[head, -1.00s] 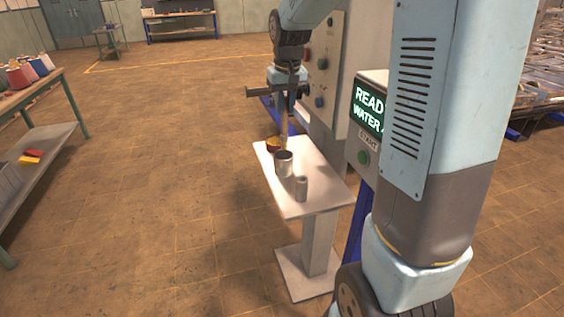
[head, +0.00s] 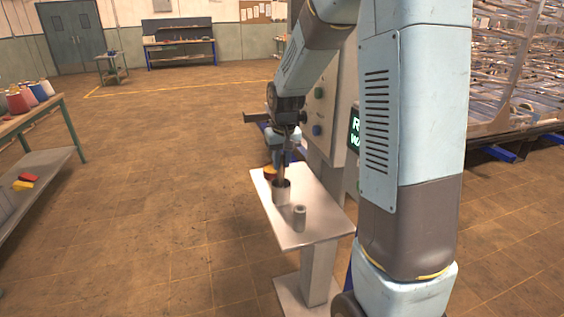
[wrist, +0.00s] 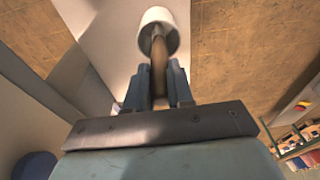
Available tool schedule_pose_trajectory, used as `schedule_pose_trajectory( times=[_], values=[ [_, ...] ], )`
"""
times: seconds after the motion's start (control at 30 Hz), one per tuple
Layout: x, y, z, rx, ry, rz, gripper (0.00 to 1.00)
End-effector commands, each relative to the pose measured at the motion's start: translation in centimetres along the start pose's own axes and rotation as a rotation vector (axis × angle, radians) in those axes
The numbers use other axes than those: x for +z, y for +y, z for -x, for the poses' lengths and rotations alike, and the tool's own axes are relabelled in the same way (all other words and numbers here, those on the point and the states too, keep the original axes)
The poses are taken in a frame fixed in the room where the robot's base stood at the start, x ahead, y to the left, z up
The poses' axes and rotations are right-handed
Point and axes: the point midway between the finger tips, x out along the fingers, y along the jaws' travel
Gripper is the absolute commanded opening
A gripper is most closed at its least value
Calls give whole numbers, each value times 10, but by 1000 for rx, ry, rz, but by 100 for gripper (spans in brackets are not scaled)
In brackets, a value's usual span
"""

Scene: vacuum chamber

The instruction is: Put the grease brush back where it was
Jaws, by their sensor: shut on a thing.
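My gripper (head: 284,160) is shut on the grease brush, just above the small pedestal table (head: 305,190). In the wrist view the brush's brown handle (wrist: 158,68) runs between my two fingers (wrist: 158,84). I cannot tell whether the brush touches the bottom of the cup.
A small grey cylinder (head: 299,218) stands near the table's front, and an orange-brown tin (head: 269,173) behind the cup. A control cabinet (head: 325,110) rises close on the right. A workbench (head: 35,125) is at left. The floor between is clear.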

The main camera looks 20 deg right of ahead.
Motion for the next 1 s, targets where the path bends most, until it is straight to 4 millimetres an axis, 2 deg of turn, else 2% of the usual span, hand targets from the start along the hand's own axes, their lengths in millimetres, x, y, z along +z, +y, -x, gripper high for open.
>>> schedule_pose_trajectory(
  times=[0.23, 0.27, 0.5, 0.8, 1.0],
  values=[
    [1, 0, -5, 0, 0, 0, 0],
    [1, 0, -5, 0, -1, 0, 25],
    [1, 0, -4, 0, 0, 0, 48],
    [1, 0, -2, 0, 1, 0, 48],
    [0, 0, 22, 1, 5, 1, 48]
  ],
)
